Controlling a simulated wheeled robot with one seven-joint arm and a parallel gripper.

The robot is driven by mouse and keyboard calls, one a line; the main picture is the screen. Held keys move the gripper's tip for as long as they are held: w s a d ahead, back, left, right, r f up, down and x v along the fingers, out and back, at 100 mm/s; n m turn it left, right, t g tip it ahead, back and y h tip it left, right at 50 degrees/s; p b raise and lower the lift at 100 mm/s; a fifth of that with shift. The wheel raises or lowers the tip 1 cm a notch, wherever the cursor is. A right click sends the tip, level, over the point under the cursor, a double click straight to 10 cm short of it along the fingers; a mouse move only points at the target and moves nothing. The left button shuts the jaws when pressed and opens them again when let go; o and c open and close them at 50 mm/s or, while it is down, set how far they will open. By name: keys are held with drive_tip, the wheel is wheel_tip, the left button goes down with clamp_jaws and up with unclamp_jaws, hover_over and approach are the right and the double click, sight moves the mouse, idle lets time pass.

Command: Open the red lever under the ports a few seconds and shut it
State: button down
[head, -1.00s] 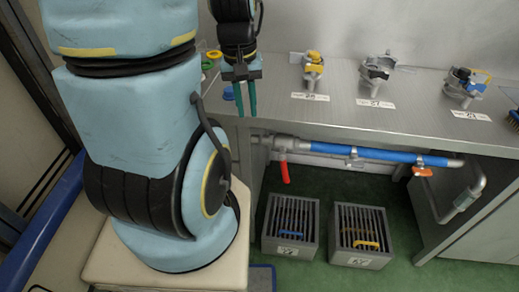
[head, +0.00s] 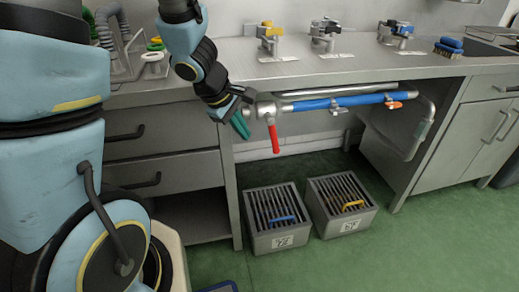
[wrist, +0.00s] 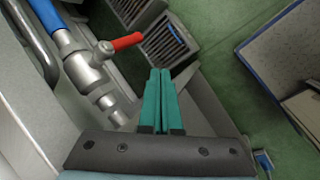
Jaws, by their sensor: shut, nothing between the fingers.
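The red lever (head: 274,138) hangs down from a metal valve (head: 266,106) at the left end of the pipe under the counter. In the wrist view the red lever (wrist: 128,41) sticks out from the valve body (wrist: 84,72), left of and beyond my fingertips. My gripper (head: 241,126) is just left of the valve and lever in the head view, apart from the lever. Its green fingers (wrist: 160,75) are together with nothing between them. The ports (head: 325,33) with yellow, black and blue handles stand on the counter above.
A blue pipe section (head: 325,103) with an orange handle (head: 393,105) runs right of the valve. Two grey grated boxes (head: 283,238) (head: 358,227) stand on the green floor below. Drawers (head: 165,168) are left of the valve.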

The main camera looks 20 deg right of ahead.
sight(274, 136)
drive_tip(key=w+d+f, duration=0.2)
drive_tip(key=d+f, duration=0.5)
drive_tip(key=shift+w+d+f+b, duration=0.15)
drive_tip(key=shift+w+d+b, duration=0.05)
drive_tip(key=shift+w+b, duration=0.2)
drive_tip(key=shift+f, duration=0.1)
